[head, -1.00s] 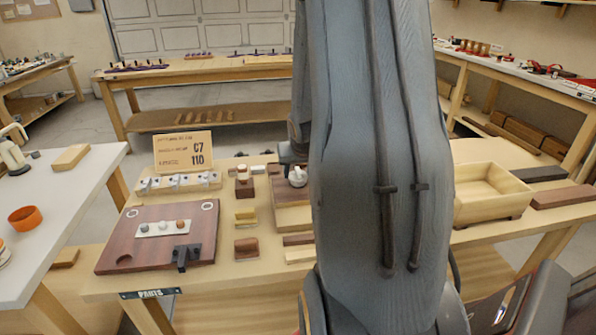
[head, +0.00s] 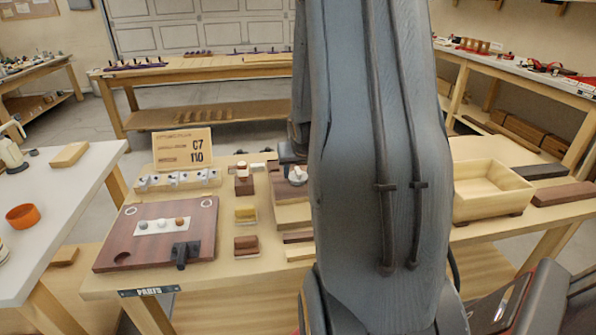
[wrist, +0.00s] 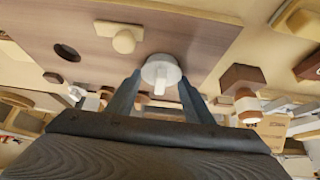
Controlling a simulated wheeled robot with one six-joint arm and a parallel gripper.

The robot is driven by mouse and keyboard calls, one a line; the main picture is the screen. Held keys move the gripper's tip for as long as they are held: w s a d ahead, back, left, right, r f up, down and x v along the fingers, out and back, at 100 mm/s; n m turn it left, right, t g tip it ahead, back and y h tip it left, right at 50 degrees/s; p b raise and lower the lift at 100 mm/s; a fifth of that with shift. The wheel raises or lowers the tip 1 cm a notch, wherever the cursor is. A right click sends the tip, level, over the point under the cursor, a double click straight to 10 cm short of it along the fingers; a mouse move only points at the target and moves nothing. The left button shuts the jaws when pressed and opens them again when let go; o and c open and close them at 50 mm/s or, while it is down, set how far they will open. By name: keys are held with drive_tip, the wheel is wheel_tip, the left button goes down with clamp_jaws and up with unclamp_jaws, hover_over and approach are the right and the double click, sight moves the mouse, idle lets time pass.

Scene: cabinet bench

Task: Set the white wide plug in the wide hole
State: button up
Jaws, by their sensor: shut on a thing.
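The white wide plug (wrist: 160,72) is a round disc with a short stem, between the two dark fingers of my gripper (wrist: 159,84) in the wrist view. In the head view it is the small white piece (head: 297,176) just below my gripper (head: 291,158). The gripper is shut on it. The plug is over a brown board (wrist: 205,38); I cannot tell whether it touches the board or sits in a hole. One dark round hole (wrist: 67,52) shows open in the board. My arm hides the board's right part in the head view.
A pale knob (wrist: 123,40) stands on the board beside the plug. Left of the board in the head view are small blocks (head: 245,215) and a dark red panel (head: 125,240) with a black clamp. An open wooden box (head: 490,190) stands right of my arm.

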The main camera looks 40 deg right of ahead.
drive_tip(key=shift+f, duration=0.15)
drive_tip(key=o, duration=1.3)
drive_tip(key=shift+r+p, duration=3.45)
drive_tip(key=shift+r, duration=0.35)
drive_tip(key=s+a+r+n+g+y, duration=0.1)
drive_tip(key=s+a, duration=0.1)
drive_tip(key=a, duration=0.6)
drive_tip(key=s+a+r+n+g+y, duration=0.1)
drive_tip(key=s+a+n, duration=0.1)
drive_tip(key=a, duration=0.7)
drive_tip(key=s+a+n+g, duration=0.1)
drive_tip(key=s+a, duration=0.3)
drive_tip(key=a, duration=0.1)
drive_tip(key=s+a+n+y, duration=0.1)
drive_tip(key=s+a, duration=0.3)
drive_tip(key=a, duration=0.1)
drive_tip(key=s+a+r+n+g, duration=0.1)
drive_tip(key=s+a, duration=0.3)
drive_tip(key=a, duration=0.1)
drive_tip(key=shift+a+g, duration=0.25)
drive_tip(key=shift+g, duration=0.05)
